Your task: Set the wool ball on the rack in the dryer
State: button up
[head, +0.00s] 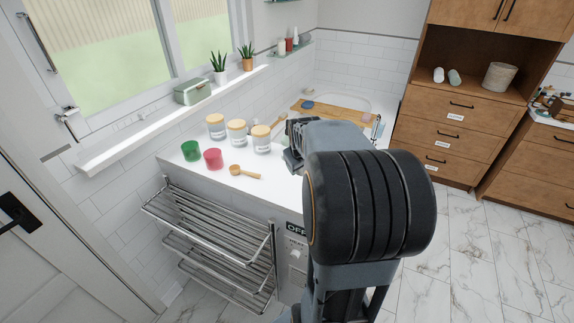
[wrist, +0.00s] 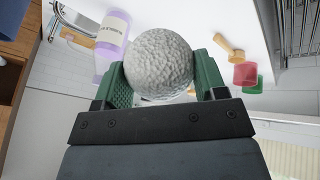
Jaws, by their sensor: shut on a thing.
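The wool ball (wrist: 158,66) is round, off-white and rough; in the wrist view it sits between the green finger pads of my gripper (wrist: 162,82). My gripper is shut on it. In the head view my gripper (head: 294,152) shows partly over the white counter, and my arm hides the ball. The dryer's metal rack (head: 205,232) has several tiers of bars and stands at the lower left, below the counter's front edge. Part of the rack (wrist: 297,28) also shows at the upper right of the wrist view.
A lavender bottle (wrist: 113,35) is near the ball in the wrist view. An OFF label (head: 296,228) is right of the rack.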

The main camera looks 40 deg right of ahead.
jog(key=w+d+f+p, duration=0.1)
jog(key=w+d+f, duration=0.1)
jog(key=w, duration=0.1)
jog(key=w+d+f, duration=0.2)
jog(key=w+f, duration=0.1)
jog(key=w+d+f+p, duration=0.1)
jog(key=w+d+f, duration=0.1)
jog(key=w+f, duration=0.1)
jog(key=shift+d+p, duration=0.3)
jog(key=shift+w+d+f, duration=0.15)
jog(key=shift+w+f, duration=0.1)
jog(key=shift+f, duration=1.75)
jog(key=shift+f, duration=0.15)
jog(key=o, duration=0.9)
jog(key=shift+o, duration=0.2)
